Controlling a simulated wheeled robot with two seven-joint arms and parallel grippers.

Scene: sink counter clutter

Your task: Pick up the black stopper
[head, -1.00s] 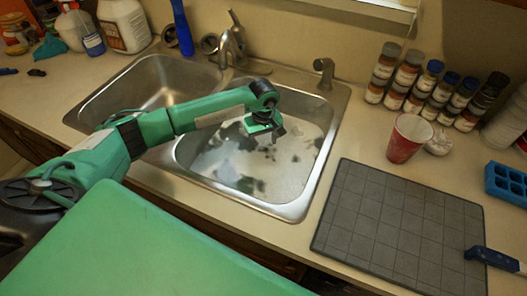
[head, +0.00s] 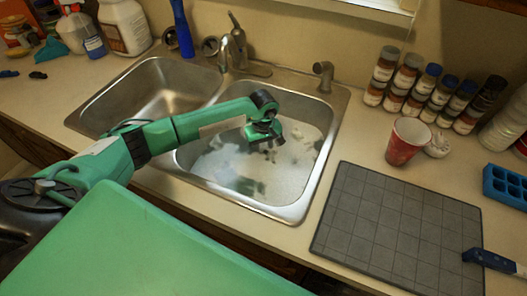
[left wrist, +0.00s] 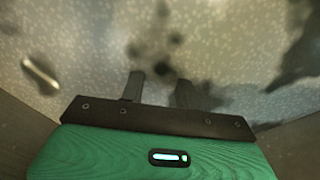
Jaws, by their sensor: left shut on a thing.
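My left gripper (head: 268,146) hangs low in the right sink basin (head: 215,170), its fingers pointing down. In the left wrist view its two dark fingers (left wrist: 158,90) stand a little apart. A small dark piece, which looks like part of the black stopper (left wrist: 162,68), shows between their tips. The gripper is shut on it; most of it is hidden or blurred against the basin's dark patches. In the head view the fingers hide the stopper. My right gripper is not in view.
The basin walls and rim surround my left gripper. A faucet (head: 234,52) stands behind. To the right are a dark gridded mat (head: 390,225), a red cup (head: 407,140) and several small bottles (head: 420,97). A blue-handled tool (head: 490,259) lies at the mat's right edge.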

